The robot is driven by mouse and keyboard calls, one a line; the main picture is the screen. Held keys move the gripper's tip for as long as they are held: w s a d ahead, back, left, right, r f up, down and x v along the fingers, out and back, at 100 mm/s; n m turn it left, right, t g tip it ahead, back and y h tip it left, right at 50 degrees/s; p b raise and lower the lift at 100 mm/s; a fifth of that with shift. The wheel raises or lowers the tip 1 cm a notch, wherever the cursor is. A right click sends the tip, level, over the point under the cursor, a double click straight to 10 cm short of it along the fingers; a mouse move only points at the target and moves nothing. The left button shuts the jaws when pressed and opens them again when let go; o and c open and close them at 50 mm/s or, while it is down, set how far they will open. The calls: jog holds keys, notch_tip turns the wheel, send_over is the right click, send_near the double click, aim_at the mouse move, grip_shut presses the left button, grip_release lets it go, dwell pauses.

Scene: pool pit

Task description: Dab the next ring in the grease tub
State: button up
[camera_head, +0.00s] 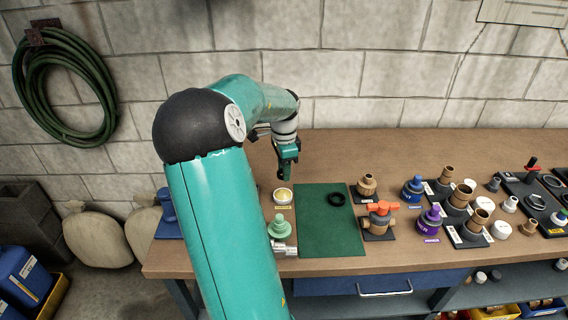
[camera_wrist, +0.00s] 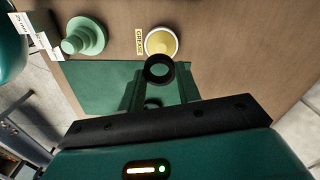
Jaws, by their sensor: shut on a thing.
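My gripper (camera_wrist: 159,76) is shut on a black ring (camera_wrist: 148,67), held at the fingertips with its hole facing the wrist camera. The grease tub (camera_wrist: 161,32), a small white cup with yellow grease and a label reading GREASE, is just beyond the ring in the wrist view. In the head view my gripper (camera_head: 287,172) hangs above and slightly behind the grease tub (camera_head: 283,203). The held ring cannot be made out there. The ring looks apart from the grease, but its exact height is hard to tell.
A green mat (camera_head: 318,235) lies right of the tub, with another black ring (camera_head: 328,200) on it. A light green fitting (camera_head: 279,229) stands in front of the tub. An orange-handled valve (camera_head: 379,222) and several pipe fittings fill the bench's right side. The bench behind is clear.

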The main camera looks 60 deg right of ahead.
aim_at(284, 191)
jog(key=shift+d+f, duration=0.15)
jog(key=shift+d, duration=0.1)
jog(key=shift+w+d+f, duration=0.15)
jog(key=shift+w+f, duration=0.1)
jog(key=shift+f, duration=0.05)
jog(key=shift+s+a+f, duration=0.1)
jog(key=shift+a+f, duration=0.05)
jog(key=shift+a, duration=0.1)
notch_tip(284, 191, down, 3)
jog(key=shift+r, duration=0.15)
jog(key=shift+s+f, duration=0.15)
jog(key=shift+f, duration=1)
jog(key=shift+f, duration=0.35)
